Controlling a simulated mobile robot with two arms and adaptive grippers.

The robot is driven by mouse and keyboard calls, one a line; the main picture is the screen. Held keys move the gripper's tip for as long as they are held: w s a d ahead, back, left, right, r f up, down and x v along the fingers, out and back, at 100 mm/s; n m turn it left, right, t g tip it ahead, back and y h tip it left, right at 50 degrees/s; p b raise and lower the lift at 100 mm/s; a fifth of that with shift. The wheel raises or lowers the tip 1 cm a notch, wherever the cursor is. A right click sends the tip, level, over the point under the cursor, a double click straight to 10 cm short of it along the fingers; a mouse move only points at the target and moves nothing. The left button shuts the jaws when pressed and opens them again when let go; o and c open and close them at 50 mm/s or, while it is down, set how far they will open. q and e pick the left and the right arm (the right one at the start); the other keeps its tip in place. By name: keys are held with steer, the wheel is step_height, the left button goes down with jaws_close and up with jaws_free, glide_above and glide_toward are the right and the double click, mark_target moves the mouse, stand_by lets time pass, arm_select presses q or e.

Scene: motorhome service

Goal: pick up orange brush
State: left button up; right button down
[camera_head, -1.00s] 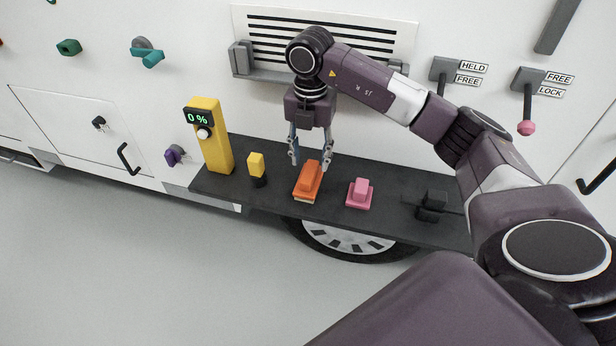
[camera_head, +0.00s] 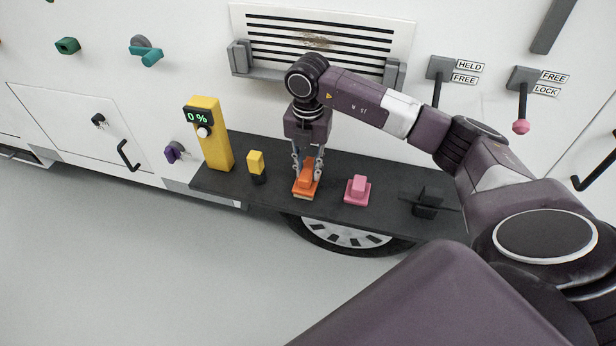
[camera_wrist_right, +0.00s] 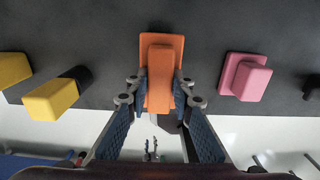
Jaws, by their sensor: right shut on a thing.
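The orange brush (camera_head: 306,182) rests on the dark shelf (camera_head: 335,205) along the vehicle's side. It has an orange block handle on a wider orange base with a pale lower edge. My right gripper (camera_head: 307,175) reaches down over it, and its fingers are shut on the brush's handle. In the right wrist view the orange brush (camera_wrist_right: 160,72) stands between the two fingertips (camera_wrist_right: 158,95). The brush still appears to sit on the shelf. My left gripper is in neither view.
A pink brush-like block (camera_head: 357,190) stands right of the orange brush. A yellow-and-black object (camera_head: 257,166) and a yellow post with a 0 % display (camera_head: 213,140) stand left. A black object (camera_head: 428,200) is at the shelf's right. A vent grille (camera_head: 320,40) is behind.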

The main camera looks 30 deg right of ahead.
steer(key=shift+r, duration=0.15)
step_height(320, 180, up, 12)
steer(key=b, duration=0.2)
step_height(320, 180, up, 8)
steer(key=p, duration=0.1)
glide_above(307, 168)
steer(key=shift+s, duration=0.15)
